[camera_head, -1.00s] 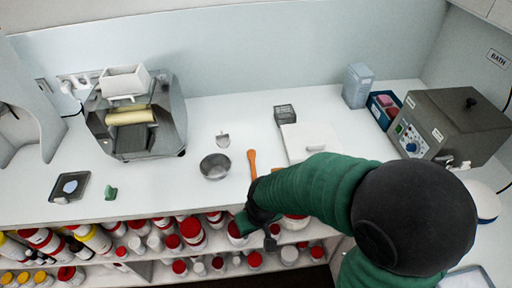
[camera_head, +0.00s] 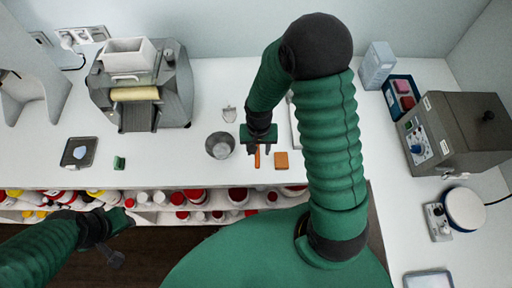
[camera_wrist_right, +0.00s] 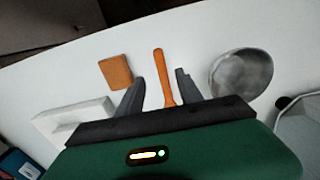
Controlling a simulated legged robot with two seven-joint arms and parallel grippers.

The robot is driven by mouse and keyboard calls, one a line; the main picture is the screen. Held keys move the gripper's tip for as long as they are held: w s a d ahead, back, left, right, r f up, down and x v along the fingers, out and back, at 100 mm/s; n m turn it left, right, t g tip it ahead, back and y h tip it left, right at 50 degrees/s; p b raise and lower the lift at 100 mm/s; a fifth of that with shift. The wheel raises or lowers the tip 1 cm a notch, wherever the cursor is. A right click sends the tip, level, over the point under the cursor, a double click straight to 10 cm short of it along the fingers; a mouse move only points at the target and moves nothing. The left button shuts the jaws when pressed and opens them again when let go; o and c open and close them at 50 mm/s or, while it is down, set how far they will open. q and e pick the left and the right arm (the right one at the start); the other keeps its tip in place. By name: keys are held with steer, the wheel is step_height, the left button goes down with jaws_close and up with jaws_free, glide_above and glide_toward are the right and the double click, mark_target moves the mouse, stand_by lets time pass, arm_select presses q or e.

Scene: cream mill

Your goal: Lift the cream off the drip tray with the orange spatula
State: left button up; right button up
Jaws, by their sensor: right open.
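The orange spatula (camera_head: 257,159) lies on the white counter near its front edge, partly hidden by my right gripper (camera_head: 259,149). In the right wrist view the spatula handle (camera_wrist_right: 161,70) lies between the two open fingers of the right gripper (camera_wrist_right: 158,80), with a gap on both sides. The dark drip tray (camera_head: 67,160) lies at the left of the counter, with a pale blob of cream (camera_head: 79,153) on it. My left gripper (camera_head: 122,236) is low at the left, in front of the shelves, away from the counter things; its jaws are unclear.
A metal bowl (camera_head: 220,146) stands just left of the spatula, and an orange-brown block (camera_head: 281,160) lies just right. A small green object (camera_head: 119,163) lies beside the drip tray. The roller mill (camera_head: 170,90) stands behind. A grey box device (camera_head: 460,135) stands right.

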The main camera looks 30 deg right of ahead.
mark_target(258, 157)
steer(key=shift+w+d+f+p, duration=0.15)
steer(key=shift+d+f, duration=0.1)
steer(key=shift+f, duration=0.35)
steer(key=shift+w+d+f+p, duration=0.15)
steer(key=shift+d+f, duration=0.05)
steer(key=shift+f, duration=0.4)
steer(key=shift+s+a+f+p, duration=0.1)
steer(key=shift+s+f+p, duration=0.05)
steer(key=shift+f, duration=0.5)
steer(key=shift+s+a+f+p, duration=0.1)
steer(key=shift+f+p, duration=0.05)
steer(key=shift+f, duration=0.45)
steer(key=shift+a+f, duration=0.2)
steer(key=shift+f, duration=0.05)
steer(key=shift+w+a, duration=0.1)
steer(key=shift+a, duration=0.35)
steer(key=shift+w, duration=0.1)
steer(key=shift+c, duration=0.7)
steer(key=shift+d, duration=0.2)
steer(key=c, duration=0.5)
arm_select(q)
steer(key=shift+s+d+r, duration=0.15)
steer(key=shift+d+r, duration=0.4)
steer(key=shift+r, duration=0.2)
arm_select(e)
steer(key=shift+d+f, duration=0.1)
steer(key=shift+d, duration=0.25)
jaws_close()
